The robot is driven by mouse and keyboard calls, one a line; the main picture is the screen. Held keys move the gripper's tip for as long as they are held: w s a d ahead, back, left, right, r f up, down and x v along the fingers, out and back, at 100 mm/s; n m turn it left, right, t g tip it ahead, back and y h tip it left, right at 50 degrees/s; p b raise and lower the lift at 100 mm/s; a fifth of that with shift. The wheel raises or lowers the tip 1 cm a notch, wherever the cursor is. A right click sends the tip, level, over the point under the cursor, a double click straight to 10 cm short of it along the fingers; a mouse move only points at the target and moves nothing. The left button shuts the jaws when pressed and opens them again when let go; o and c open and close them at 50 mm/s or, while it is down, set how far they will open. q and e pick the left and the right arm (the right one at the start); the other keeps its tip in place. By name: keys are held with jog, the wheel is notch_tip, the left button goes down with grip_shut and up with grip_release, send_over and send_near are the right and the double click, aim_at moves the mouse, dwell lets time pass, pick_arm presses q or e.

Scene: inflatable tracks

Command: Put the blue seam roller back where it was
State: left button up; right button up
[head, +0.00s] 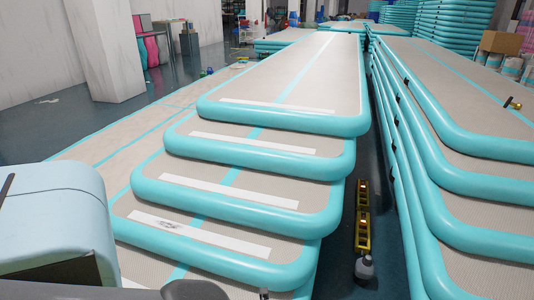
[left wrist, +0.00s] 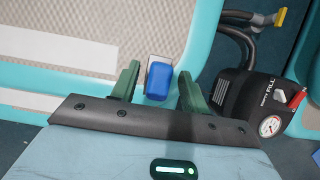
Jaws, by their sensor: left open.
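The blue seam roller (left wrist: 158,85) shows in the left wrist view, with a blue body and a greyish metal part at its far end. It appears to lie at the rim of a beige and turquoise inflatable track (left wrist: 95,22). My left gripper (left wrist: 157,80) is open, its two green fingers on either side of the roller. A gap shows between the roller and each finger. Whether the fingers reach down to its height I cannot tell. In the head view I cannot make out the roller or my left fingertips. My right gripper is in neither view.
A black pump with a gauge (left wrist: 265,108) and hoses stands right of my left gripper. Stepped stacked tracks (head: 240,205) fill the middle of the head view, another stack (head: 470,190) the right. A yellow and black tool (head: 362,217) lies in the narrow gap between them.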

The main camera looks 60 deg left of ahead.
pick_arm(q)
jog(key=p+v, duration=0.5)
jog(key=v, duration=0.7)
jog(key=shift+p, duration=0.3)
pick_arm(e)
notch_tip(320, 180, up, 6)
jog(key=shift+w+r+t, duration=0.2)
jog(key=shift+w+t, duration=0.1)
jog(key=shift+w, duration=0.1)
pick_arm(q)
jog(key=shift+w+a, duration=0.1)
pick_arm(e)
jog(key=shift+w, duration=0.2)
